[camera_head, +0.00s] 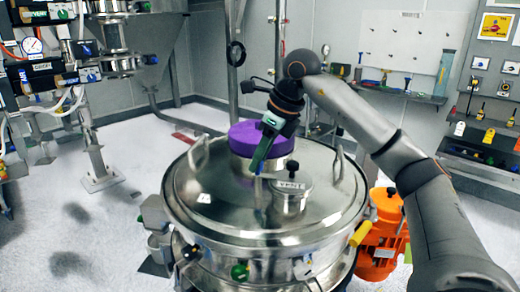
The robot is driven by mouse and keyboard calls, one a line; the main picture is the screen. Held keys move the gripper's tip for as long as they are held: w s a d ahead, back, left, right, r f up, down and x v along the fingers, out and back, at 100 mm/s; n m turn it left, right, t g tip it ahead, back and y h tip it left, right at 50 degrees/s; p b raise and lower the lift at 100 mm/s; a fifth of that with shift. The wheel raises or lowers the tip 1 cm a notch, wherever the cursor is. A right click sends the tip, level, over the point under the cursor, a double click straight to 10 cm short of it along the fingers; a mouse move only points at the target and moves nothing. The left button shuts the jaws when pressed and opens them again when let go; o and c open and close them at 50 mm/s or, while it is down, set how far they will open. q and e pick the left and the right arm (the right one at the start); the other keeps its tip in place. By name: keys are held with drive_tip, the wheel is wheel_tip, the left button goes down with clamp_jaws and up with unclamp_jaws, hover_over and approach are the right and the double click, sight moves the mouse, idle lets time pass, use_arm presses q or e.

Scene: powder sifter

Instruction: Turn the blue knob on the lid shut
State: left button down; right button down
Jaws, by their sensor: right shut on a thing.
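The round steel lid (222,205) of the sifter lies in the middle of the head view. My right gripper (259,166) comes down from the upper right, its fingers pointing at the lid in front of the purple-capped port. It is shut on the blue knob (258,172), which is small and mostly hidden by the fingers. How far the knob is turned cannot be told. My left gripper is not in view.
A purple cap (250,134) on a steel port and a smaller labelled vent port (291,198) stand on the lid close to the gripper. Two lid handles (198,152) rise near the rim. An orange motor (382,240) is at right.

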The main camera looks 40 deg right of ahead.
drive_tip(key=shift+n, duration=0.5)
drive_tip(key=c, duration=0.6)
unclamp_jaws()
drive_tip(key=p+v, duration=0.3)
drive_tip(key=v, duration=0.9)
drive_tip(key=shift+d+r, duration=0.25)
